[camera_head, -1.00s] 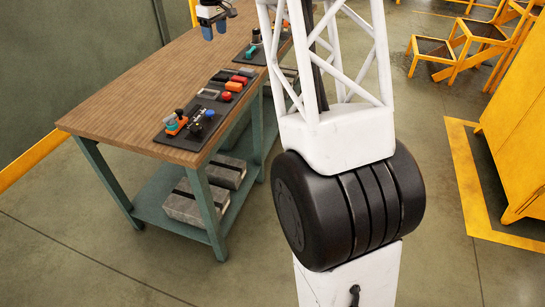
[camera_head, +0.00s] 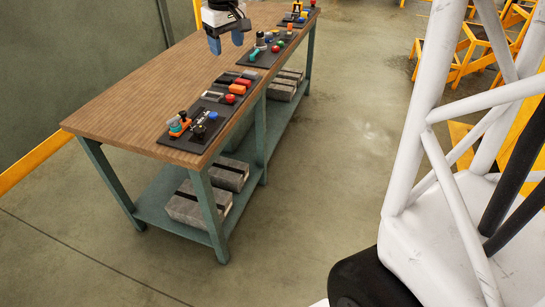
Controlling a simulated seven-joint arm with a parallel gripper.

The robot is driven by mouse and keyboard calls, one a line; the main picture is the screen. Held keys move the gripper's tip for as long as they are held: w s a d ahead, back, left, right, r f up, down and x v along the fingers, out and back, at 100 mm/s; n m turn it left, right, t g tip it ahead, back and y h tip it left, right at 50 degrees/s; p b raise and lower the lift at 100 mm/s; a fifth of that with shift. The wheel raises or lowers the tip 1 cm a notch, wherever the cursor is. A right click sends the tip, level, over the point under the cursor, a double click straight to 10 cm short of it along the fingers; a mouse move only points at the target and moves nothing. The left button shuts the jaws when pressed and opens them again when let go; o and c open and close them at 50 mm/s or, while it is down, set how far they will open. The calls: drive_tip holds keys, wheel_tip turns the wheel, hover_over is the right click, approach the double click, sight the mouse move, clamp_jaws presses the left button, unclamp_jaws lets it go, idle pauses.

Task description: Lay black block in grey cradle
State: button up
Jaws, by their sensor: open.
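My gripper (camera_head: 226,43) has two blue fingertips. It is open and empty, above the far part of the wooden workbench. A small black block (camera_head: 228,77) appears to lie on the bench near its right edge, below the gripper in the picture. A grey rectangular frame (camera_head: 212,96), which looks like the grey cradle, sits just nearer than the black block. It looks empty, but it is too small to be sure. The gripper is apart from both.
Dark panels with knobs and levers (camera_head: 196,130) stand at the near end and farther along the bench (camera_head: 265,50). The bench's left side (camera_head: 140,100) is clear.

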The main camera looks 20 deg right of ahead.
drive_tip(key=s+a+f+m, duration=0.1)
drive_tip(key=s+f, duration=0.2)
drive_tip(key=s, duration=0.9)
drive_tip(key=s+a+f+m, duration=0.1)
drive_tip(key=s+f, duration=0.2)
drive_tip(key=s, duration=0.9)
drive_tip(key=s+a+f+m+t, duration=0.1)
drive_tip(key=s+f, duration=0.3)
drive_tip(key=s, duration=0.8)
drive_tip(key=shift+a+m, duration=0.3)
drive_tip(key=shift+m, duration=0.2)
